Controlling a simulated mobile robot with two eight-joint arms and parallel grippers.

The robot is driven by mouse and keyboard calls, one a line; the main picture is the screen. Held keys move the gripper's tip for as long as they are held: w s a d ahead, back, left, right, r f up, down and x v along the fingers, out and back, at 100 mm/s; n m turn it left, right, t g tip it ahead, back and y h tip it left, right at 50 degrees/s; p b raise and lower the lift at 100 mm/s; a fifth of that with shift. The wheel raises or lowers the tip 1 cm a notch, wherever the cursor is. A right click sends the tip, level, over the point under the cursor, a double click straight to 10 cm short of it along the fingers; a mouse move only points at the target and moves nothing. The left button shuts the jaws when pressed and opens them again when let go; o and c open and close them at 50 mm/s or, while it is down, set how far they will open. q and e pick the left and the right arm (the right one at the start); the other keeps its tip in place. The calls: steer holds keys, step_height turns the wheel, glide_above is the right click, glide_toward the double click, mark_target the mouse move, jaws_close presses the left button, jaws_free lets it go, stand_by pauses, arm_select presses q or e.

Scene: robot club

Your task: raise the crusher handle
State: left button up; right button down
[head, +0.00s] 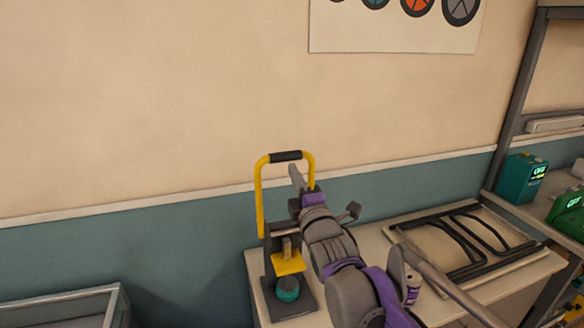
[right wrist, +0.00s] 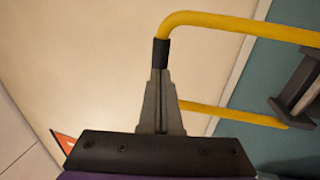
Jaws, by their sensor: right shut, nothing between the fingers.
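The crusher stands on the table at the wall, on a dark base (head: 299,306). Its yellow U-shaped handle (head: 258,205) stands up above the frame, with a black grip (head: 286,156) across the top. A yellow press plate (head: 289,265) sits above a teal round piece (head: 287,290). My right gripper (head: 293,170) is shut and empty, just under the grip. In the right wrist view its fingers (right wrist: 160,78) cover part of the black grip (right wrist: 160,53); I cannot tell whether they touch it. The yellow handle bars (right wrist: 235,22) run off to the right there. My left gripper is out of view.
A folded dark metal frame (head: 470,240) lies on the table right of my arm. Teal (head: 521,178) and green (head: 568,212) boxes stand on a shelf unit at the right. A glass-topped case (head: 65,308) is at the lower left. The wall is close behind the crusher.

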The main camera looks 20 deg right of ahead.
mark_target(287, 161)
steer(key=shift+x, duration=1.2)
steer(key=w+g+p, duration=0.1)
steer(key=w+p, duration=0.1)
steer(key=w+r+g+p, duration=0.1)
steer(key=w, duration=0.1)
steer(key=shift+w+p, duration=0.25)
steer(key=shift+p, duration=0.1)
steer(key=shift+s, duration=0.2)
steer(key=shift+f, duration=0.2)
